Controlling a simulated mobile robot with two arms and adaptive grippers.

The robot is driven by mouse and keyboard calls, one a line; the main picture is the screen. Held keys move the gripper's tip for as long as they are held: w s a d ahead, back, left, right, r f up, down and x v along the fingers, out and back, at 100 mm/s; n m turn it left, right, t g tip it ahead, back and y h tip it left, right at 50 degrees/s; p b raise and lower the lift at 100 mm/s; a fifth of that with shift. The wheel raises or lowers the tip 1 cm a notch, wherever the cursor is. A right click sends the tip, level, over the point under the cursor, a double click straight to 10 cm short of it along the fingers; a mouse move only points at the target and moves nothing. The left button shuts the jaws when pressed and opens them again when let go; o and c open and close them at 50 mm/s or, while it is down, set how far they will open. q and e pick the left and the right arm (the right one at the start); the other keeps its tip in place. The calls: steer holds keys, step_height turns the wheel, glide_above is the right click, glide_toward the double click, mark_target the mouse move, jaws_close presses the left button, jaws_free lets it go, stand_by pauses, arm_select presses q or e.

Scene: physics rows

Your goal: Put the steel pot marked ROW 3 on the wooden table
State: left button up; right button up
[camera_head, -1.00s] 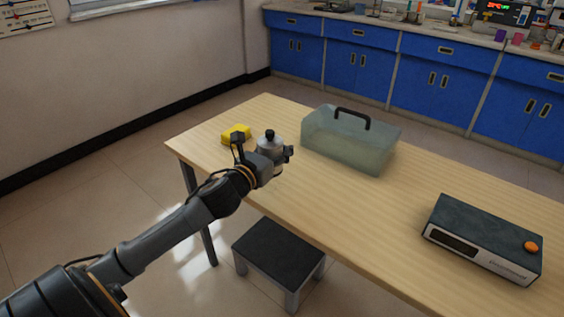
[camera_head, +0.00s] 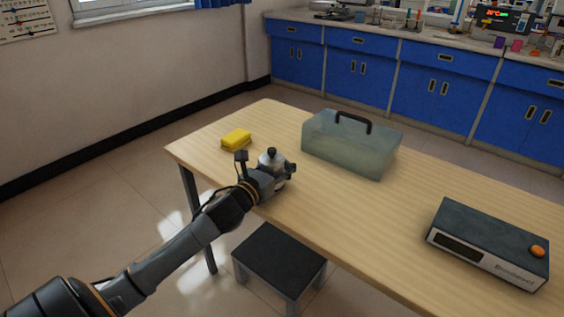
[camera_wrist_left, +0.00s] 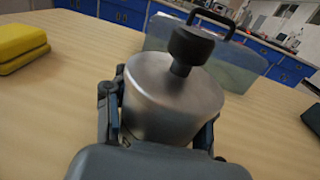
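The steel pot (camera_head: 272,160) has a lid with a black knob and is at the near edge of the wooden table (camera_head: 350,215), upright. It fills the middle of the left wrist view (camera_wrist_left: 170,100). No ROW 3 mark shows from these sides. My left gripper (camera_head: 279,174) has its fingers on both sides of the pot and appears shut on it. The left wrist view shows the gripper (camera_wrist_left: 165,125) with a finger against each side. The pot's base is hidden by the gripper, so I cannot tell whether it touches the table. My right gripper is not in view.
A yellow sponge (camera_head: 236,140) lies left of the pot. A translucent box with a black handle (camera_head: 350,145) stands behind it to the right. A grey device with an orange knob (camera_head: 490,240) is at the right. The table between is clear. A black-topped stool (camera_head: 280,255) stands below.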

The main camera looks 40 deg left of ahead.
arm_select(q)
steer(key=o, duration=0.5)
steer(key=shift+r, duration=0.15)
steer(key=shift+s, duration=0.3)
steer(key=s+p, duration=0.1)
steer(key=s, duration=0.9)
steer(key=shift+s+d, duration=0.15)
steer(key=shift+s, duration=0.55)
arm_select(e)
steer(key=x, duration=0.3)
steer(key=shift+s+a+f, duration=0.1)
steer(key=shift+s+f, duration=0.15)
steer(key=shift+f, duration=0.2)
